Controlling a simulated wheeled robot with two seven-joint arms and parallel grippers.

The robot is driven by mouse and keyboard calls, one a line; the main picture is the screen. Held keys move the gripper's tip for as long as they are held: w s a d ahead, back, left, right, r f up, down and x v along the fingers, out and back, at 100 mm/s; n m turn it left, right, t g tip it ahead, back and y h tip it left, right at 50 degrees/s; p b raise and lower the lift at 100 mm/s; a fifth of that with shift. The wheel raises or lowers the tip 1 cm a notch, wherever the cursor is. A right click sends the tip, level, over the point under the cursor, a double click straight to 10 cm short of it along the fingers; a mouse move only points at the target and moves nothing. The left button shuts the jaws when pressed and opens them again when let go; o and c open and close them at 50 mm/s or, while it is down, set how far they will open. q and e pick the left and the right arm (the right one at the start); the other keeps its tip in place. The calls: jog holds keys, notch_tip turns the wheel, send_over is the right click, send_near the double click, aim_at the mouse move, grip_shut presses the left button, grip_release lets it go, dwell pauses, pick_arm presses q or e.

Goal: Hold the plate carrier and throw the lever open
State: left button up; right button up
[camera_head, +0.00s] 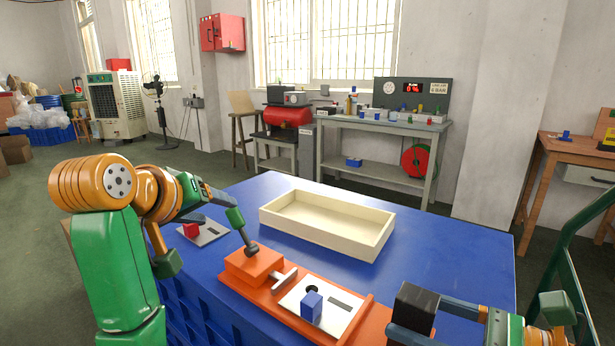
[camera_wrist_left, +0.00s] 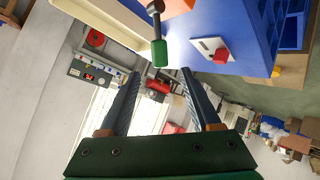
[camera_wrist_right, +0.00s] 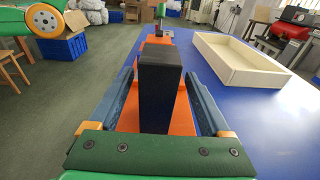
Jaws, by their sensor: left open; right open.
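The orange plate carrier (camera_head: 262,290) lies along the front of the blue table. Its lever, a dark rod with a green grip (camera_head: 235,217), rises from the orange block at its left end. A pale plate (camera_head: 340,322) with a blue knob (camera_head: 312,306) sits on it. A black upright block (camera_wrist_right: 160,90) stands at its right end. My left gripper (camera_wrist_left: 158,74) is open, with the green grip just beyond and between its fingertips, apart from them. My right gripper (camera_wrist_right: 155,72) is open, its fingers either side of the black block; contact cannot be told.
A cream open tray (camera_head: 375,237) stands empty behind the carrier. Another pale plate with a red knob (camera_head: 191,230) lies at the table's left, beside my left arm. The blue table top (camera_head: 460,250) is clear to the right of the tray.

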jog(key=v, duration=1.1)
jog(key=shift+s+d+f, duration=0.1)
jog(key=shift+s+d, duration=0.05)
jog(key=shift+d, duration=0.1)
